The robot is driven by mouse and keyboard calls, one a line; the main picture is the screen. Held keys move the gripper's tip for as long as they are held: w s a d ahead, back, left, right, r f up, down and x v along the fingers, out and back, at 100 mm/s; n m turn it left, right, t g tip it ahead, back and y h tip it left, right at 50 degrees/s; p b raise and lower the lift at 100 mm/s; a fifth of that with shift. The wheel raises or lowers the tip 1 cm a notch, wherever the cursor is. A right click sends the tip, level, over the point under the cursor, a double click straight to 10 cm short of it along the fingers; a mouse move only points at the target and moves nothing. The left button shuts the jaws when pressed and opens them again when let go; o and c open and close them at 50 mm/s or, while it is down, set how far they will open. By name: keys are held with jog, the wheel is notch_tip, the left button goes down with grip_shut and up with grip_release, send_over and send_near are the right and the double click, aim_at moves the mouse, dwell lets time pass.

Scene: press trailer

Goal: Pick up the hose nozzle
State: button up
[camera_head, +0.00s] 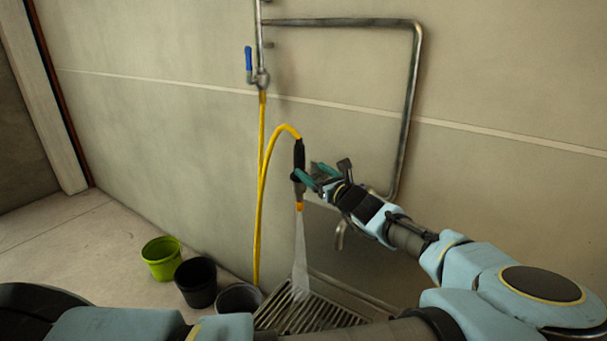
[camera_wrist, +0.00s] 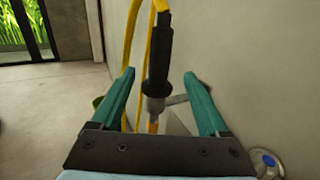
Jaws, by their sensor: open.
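The hose nozzle (camera_head: 299,160) is black with an orange tip, on the end of a yellow hose (camera_head: 262,190). It hangs upright, tip down, in front of the wall, and a pale spray of water (camera_head: 300,255) falls from it. My gripper (camera_head: 308,177) is open at the nozzle, coming from the right. In the wrist view the nozzle (camera_wrist: 158,62) stands between the two green fingers of my gripper (camera_wrist: 157,88), with a gap on both sides. Its lower part is partly hidden behind the gripper's palm.
A metal pipe (camera_head: 414,95) runs along the wall, with a blue-handled valve (camera_head: 248,58) above the hose. A floor grate (camera_head: 315,312) lies below the spray. A green bucket (camera_head: 161,258), a black bucket (camera_head: 196,282) and a grey bucket (camera_head: 238,298) stand left of it.

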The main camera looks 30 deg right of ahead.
aim_at(303, 163)
jog(key=w+p, duration=0.1)
jog(key=w, duration=0.4)
jog(key=shift+w, duration=0.1)
jog(key=w+p, duration=0.2)
jog(key=w, duration=0.3)
jog(key=shift+a+r+p, duration=0.1)
jog(key=shift+a+p, duration=0.15)
jog(key=shift+p, duration=0.15)
jog(key=shift+w, duration=0.2)
grip_shut()
